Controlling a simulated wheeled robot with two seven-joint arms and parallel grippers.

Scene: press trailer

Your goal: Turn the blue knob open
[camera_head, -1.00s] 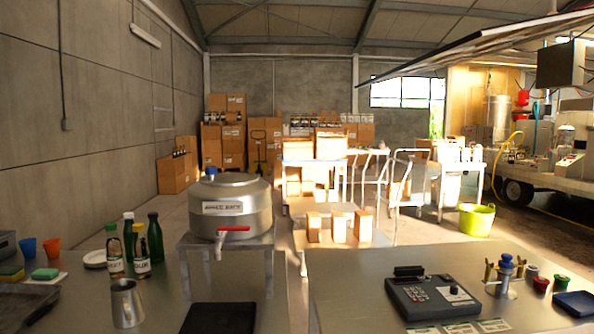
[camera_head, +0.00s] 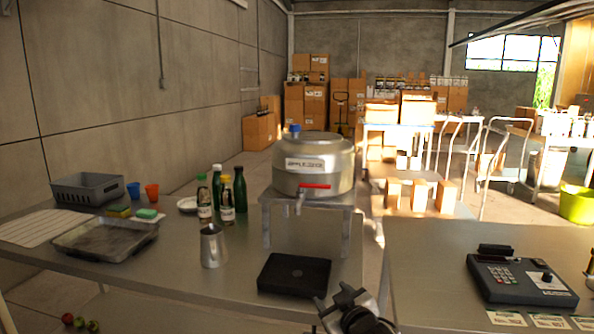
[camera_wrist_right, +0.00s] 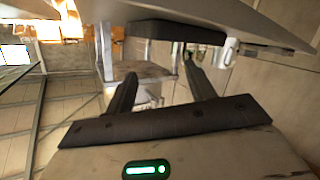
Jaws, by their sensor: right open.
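The blue knob (camera_head: 294,129) is a small blue cap on top of a round metal tank (camera_head: 330,185) labelled as apple juice. The tank stands on a metal stand (camera_head: 340,204) on the left table and has a red-handled tap (camera_head: 314,186) at its front. My right gripper (camera_head: 335,297) is at the bottom of the head view, in front of the black pad and well below and in front of the knob. In the right wrist view its two dark fingers (camera_wrist_right: 160,76) are apart with nothing between them. My left gripper is not in view.
A black pad (camera_head: 294,273) and a steel jug (camera_head: 213,246) are in front of the tank. Several bottles (camera_head: 228,200) stand to its left.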

